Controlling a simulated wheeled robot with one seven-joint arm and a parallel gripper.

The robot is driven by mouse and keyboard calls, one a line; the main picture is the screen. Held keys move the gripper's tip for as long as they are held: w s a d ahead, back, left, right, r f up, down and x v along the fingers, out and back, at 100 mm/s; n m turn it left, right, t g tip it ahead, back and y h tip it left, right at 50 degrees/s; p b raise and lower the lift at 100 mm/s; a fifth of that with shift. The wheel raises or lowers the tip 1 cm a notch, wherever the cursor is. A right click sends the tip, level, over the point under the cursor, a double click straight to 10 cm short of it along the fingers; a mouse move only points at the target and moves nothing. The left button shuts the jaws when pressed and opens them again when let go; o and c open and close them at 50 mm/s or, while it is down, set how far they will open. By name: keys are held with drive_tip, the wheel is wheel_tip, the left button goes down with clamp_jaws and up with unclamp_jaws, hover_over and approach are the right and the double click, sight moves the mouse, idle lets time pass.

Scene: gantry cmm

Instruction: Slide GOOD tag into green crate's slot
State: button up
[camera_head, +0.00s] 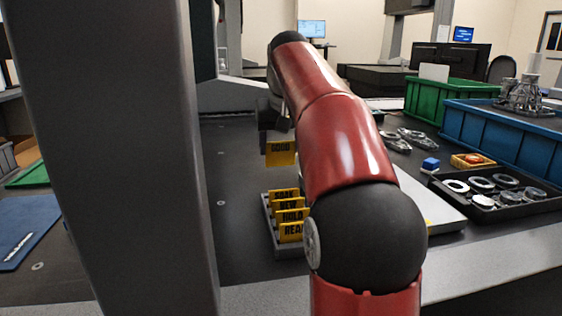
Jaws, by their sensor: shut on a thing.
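The yellow GOOD tag (281,154) hangs upright below my gripper (279,139), which is shut on its top edge. The tag is in the air above the dark table, beyond the tag rack. The green crate (449,101) stands at the back right, apart from the tag. The crate's slot cannot be made out from here. My red arm covers the space between the tag and the crate.
A grey rack (269,222) holds several yellow tags. A blue crate (500,135) stands right of the green one. A black tray (498,190) of metal rings, a blue block (430,164) and metal parts (413,138) lie at right. A grey column (115,150) blocks the left.

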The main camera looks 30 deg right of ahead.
wheel_tip(320, 180, up, 15)
drive_tip(key=p, duration=0.6)
drive_tip(key=shift+f, duration=0.2)
